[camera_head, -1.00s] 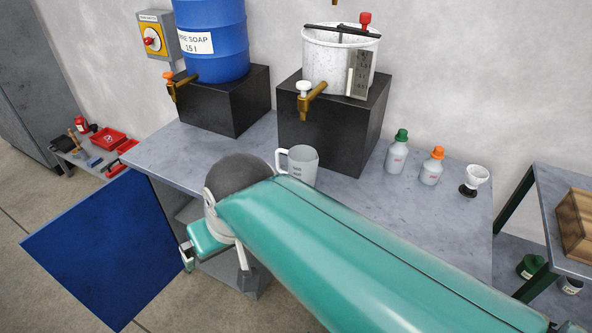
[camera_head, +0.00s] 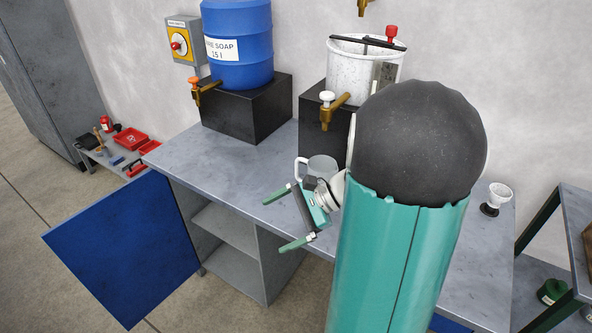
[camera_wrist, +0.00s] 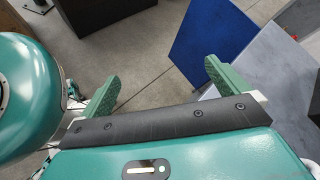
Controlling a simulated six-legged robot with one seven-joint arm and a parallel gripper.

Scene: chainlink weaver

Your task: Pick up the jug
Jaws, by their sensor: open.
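The jug (camera_head: 322,165) is a white, handled vessel on the grey workbench in the head view. It is mostly hidden behind my wrist and arm; part of its rim and its handle, on the left, show. My gripper (camera_head: 273,220) is open and empty, in front of the jug, with its two green fingers pointing left, away from it, near the bench's front edge. In the wrist view my gripper (camera_wrist: 160,82) shows its fingers wide apart over the floor; the jug cannot be made out there.
A blue soap barrel (camera_head: 238,50) and a white pot (camera_head: 350,75) with taps stand on black blocks behind. A blue cabinet door (camera_head: 125,245) hangs open at the bench's left front. The bench's left part (camera_head: 215,160) is clear.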

